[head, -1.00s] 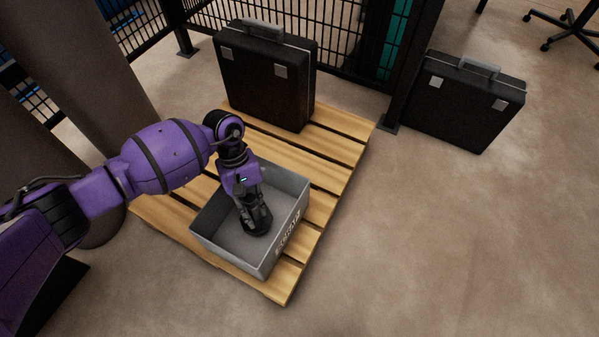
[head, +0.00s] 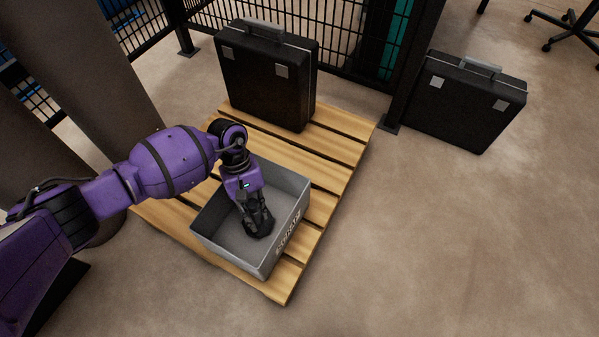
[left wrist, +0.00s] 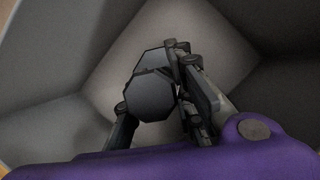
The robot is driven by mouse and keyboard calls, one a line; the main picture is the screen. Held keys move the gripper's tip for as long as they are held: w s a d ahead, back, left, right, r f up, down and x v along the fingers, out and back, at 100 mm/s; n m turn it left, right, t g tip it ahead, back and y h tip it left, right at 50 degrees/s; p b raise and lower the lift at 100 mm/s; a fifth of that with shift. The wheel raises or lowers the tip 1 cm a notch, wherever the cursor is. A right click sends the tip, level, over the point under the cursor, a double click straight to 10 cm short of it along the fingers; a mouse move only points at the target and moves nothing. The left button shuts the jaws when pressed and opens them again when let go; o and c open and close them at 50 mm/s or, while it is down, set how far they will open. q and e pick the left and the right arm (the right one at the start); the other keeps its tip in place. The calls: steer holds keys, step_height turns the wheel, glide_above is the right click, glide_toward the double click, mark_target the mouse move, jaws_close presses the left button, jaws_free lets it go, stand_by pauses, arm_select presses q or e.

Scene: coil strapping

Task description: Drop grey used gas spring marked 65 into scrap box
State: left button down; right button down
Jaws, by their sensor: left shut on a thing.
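The scrap box (head: 284,252) is an open grey box with lettering on its front right wall. It stands on the wooden pallet, and its inside also shows in the left wrist view (left wrist: 60,130). My left gripper (head: 259,224) points down inside the box, between its walls. It is shut on a dark grey, many-sided piece (left wrist: 149,97), seen between the fingers in the left wrist view. This fits the gas spring, but its mark 65 does not show. The fingers hide much of it, and I cannot tell whether it touches the floor. My right gripper is out of view.
The slatted pallet (head: 335,150) bears the box and a black case (head: 265,80) behind it. Another black case (head: 463,105) stands on the floor at the right. A black mesh fence (head: 345,40) runs behind. The floor at the front right is clear.

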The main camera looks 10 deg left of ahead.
arm_select(q)
steer(key=shift+f, duration=0.45)
steer(key=c, duration=1.5)
jaws_free()
steer(key=shift+o, duration=0.2)
steer(key=v, duration=1.2)
